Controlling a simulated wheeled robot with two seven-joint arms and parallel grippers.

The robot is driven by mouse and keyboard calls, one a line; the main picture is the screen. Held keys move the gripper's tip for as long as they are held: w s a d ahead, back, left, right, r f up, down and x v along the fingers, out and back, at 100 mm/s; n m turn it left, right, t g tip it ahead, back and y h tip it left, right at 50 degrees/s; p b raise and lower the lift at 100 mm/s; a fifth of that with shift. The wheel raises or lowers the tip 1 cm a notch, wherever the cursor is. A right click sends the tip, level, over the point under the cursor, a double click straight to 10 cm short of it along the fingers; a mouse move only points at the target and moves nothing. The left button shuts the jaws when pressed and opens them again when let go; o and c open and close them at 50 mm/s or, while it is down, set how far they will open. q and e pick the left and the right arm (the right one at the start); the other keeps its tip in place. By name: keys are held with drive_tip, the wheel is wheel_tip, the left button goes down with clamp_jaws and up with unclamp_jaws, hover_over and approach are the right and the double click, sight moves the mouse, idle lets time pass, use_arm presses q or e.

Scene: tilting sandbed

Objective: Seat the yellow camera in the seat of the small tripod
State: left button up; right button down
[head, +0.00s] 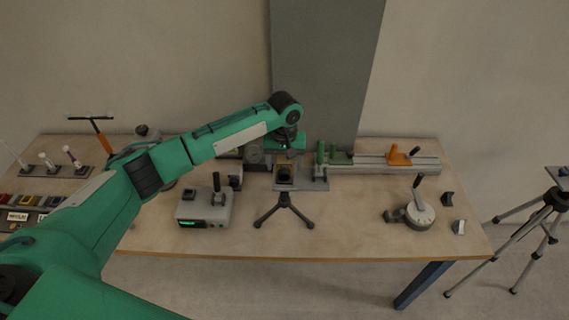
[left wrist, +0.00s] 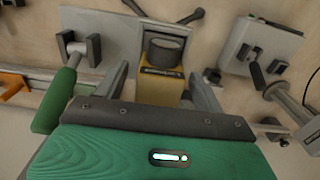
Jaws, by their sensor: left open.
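The small tripod (head: 284,207) stands near the middle of the bench, black legs spread, with a grey plate (left wrist: 101,28) on top. The yellow camera (head: 284,182), with its black lens facing the front, is at the left part of the plate; it also shows in the left wrist view (left wrist: 160,90). I cannot tell whether it sits fully in the seat. My left gripper (head: 285,160) is open just behind and above the camera. In the left wrist view its fingers (left wrist: 162,82) stand on either side of the camera, with gaps visible. My right gripper is not in view.
A grey box with a black handle (head: 205,208) stands left of the tripod. A green-handled tool (head: 320,153) and a rail with an orange piece (head: 399,156) are behind and right. A round dial with a lever (head: 419,212) is at right. The front bench edge is clear.

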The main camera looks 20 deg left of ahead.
use_arm(q)
wheel_tip(320, 180, up, 12)
drive_tip(key=r+b, duration=0.1)
drive_tip(key=b, duration=0.3)
drive_tip(key=s+d+f+m+t+h, duration=0.1)
drive_tip(key=s+d+f+m+h, duration=0.2)
drive_tip(key=s+f, duration=0.65)
drive_tip(key=s+d+f+m+t, duration=0.1)
drive_tip(key=s+d+f+m, duration=0.1)
drive_tip(key=s+d+f, duration=0.55)
drive_tip(key=s+a+f+t+y, duration=0.1)
drive_tip(key=s+a+f, duration=0.2)
drive_tip(key=s+a, duration=0.6)
drive_tip(key=s+a+f+t+y, duration=0.15)
drive_tip(key=s+a+f, duration=0.3)
drive_tip(key=s, duration=0.85)
wheel_tip(320, 180, down, 31)
drive_tip(key=g, duration=0.2)
drive_tip(key=s+a+f, duration=0.2)
drive_tip(key=s+f, duration=0.7)
drive_tip(key=s+a+f+g, duration=0.1)
drive_tip(key=s+a+f, duration=0.1)
drive_tip(key=s+f, duration=0.7)
drive_tip(key=shift+s+f+m, duration=0.3)
drive_tip(key=shift+s+f, duration=0.05)
drive_tip(key=shift+s, duration=0.4)
